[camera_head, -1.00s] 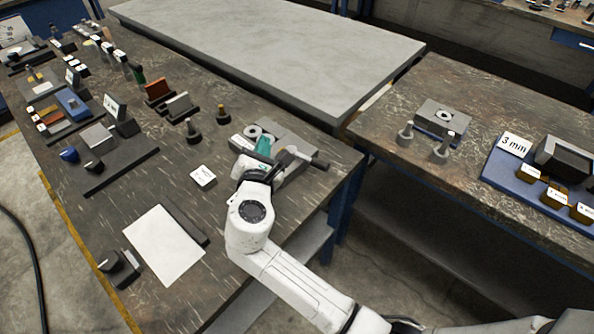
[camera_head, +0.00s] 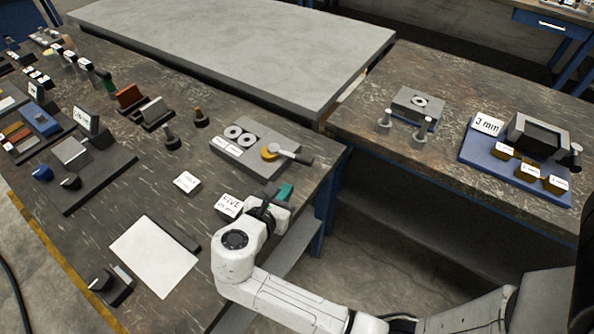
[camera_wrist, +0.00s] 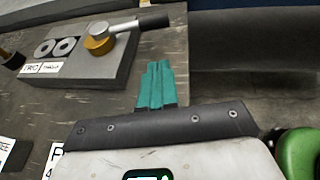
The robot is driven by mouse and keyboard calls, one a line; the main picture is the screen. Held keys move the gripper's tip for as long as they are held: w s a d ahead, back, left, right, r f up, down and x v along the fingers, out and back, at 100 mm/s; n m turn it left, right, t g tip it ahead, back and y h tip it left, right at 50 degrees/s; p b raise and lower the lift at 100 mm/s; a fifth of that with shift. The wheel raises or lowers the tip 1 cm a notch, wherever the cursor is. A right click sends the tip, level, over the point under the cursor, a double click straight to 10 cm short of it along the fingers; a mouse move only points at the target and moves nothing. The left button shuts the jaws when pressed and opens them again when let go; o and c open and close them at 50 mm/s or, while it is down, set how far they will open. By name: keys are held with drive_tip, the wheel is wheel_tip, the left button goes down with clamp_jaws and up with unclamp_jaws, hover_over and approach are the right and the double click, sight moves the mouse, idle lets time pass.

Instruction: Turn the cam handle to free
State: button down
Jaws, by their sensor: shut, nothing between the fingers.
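The cam handle (camera_head: 296,156) is a dark grip on a pale arm, pointing right from a round brass-coloured cam (camera_head: 269,153). It sits on a grey block (camera_head: 240,168) that also carries two pale rings. In the wrist view the handle (camera_wrist: 152,21) points right and slightly up from its silver hub above the brass cam (camera_wrist: 99,45). My gripper (camera_head: 286,190) has teal fingers and is in front of the block, apart from the handle.
A white label block reading FIVE (camera_head: 229,205) stands close left of my gripper. A white sheet (camera_head: 154,256) lies at the front. The bench's right edge is close to the handle, with a gap before the other bench (camera_head: 470,90).

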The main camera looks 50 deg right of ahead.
sight(306, 164)
drive_tip(key=x, duration=0.2)
drive_tip(key=r+x, duration=0.1)
drive_tip(key=x, duration=0.2)
drive_tip(key=shift+d, duration=0.5)
drive_tip(key=shift+w+d+r, duration=0.15)
drive_tip(key=shift+w+d, duration=0.1)
drive_tip(key=shift+d, duration=0.55)
drive_tip(key=shift+s+d+r+p, duration=0.1)
drive_tip(key=shift+p, duration=0.5)
drive_tip(key=shift+s+d+r+n+t+p, duration=0.15)
drive_tip(key=shift+d+n+t+p, duration=0.2)
drive_tip(key=shift+n+t+p, duration=0.4)
drive_tip(key=d+n+t+y+p, duration=0.1)
drive_tip(key=t+p, duration=0.1)
drive_tip(key=shift+d+n+p, duration=0.25)
drive_tip(key=shift+d+p, duration=0.1)
drive_tip(key=shift+d, duration=0.05)
drive_tip(key=shift+w+d+f+p, duration=0.15)
drive_tip(key=shift+d+p, duration=0.25)
drive_tip(key=shift+d, duration=0.25)
drive_tip(key=shift+w+d+f+p, duration=0.1)
drive_tip(key=shift+d+p, duration=0.25)
drive_tip(key=shift+d, duration=0.3)
drive_tip(key=shift+s, duration=0.1)
drive_tip(key=shift+f, duration=0.1)
